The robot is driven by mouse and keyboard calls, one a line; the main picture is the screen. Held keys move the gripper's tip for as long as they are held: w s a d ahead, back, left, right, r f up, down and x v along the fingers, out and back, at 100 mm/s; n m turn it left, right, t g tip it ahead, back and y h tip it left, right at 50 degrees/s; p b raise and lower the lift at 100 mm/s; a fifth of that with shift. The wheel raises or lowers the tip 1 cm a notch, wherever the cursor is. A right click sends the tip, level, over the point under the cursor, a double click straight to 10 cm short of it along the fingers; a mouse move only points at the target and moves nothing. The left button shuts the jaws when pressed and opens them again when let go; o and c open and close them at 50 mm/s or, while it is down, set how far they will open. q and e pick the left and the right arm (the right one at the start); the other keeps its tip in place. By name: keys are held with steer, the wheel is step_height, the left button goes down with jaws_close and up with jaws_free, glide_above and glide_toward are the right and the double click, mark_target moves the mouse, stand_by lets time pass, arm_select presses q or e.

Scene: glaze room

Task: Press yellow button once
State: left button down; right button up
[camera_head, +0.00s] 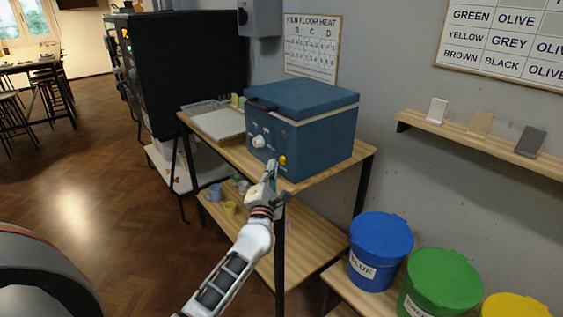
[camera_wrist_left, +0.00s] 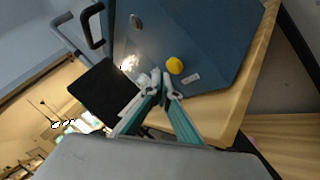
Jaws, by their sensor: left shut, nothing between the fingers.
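The yellow button (camera_head: 283,160) is on the lower right of the front panel of a blue box-shaped kiln (camera_head: 318,143). In the left wrist view the yellow button (camera_wrist_left: 175,65) stands out from the blue panel, with a small pale label below it. My left gripper (camera_head: 270,167) is shut and empty, just left of the button in the head view. In the left wrist view its fingertips (camera_wrist_left: 161,77) are close below and left of the button; I cannot tell whether they touch the panel. My right gripper is not in view.
The kiln stands on a wooden table (camera_head: 224,150) with a lower shelf holding small cups (camera_head: 230,208). A white knob (camera_head: 259,141) is left of the button. Blue (camera_head: 380,247), green (camera_head: 440,280) and yellow (camera_head: 515,305) buckets stand to the right.

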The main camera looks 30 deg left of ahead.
arm_select(q)
steer(key=shift+w, duration=0.15)
steer(key=shift+w+d, duration=0.2)
steer(key=shift+w, duration=0.05)
steer(key=shift+w+d, duration=0.15)
steer(key=shift+w, duration=0.25)
stand_by(1.0)
stand_by(0.4)
steer(key=shift+s+a+p, duration=0.3)
steer(key=shift+s+p, duration=0.05)
steer(key=shift+s, duration=0.45)
steer(key=shift+s+a+r+p, duration=0.1)
steer(key=shift+s+a+p, duration=0.25)
steer(key=shift+s, duration=0.45)
steer(key=s, duration=0.1)
steer(key=s+a+p, duration=0.1)
steer(key=s, duration=0.1)
steer(key=shift+a, duration=0.15)
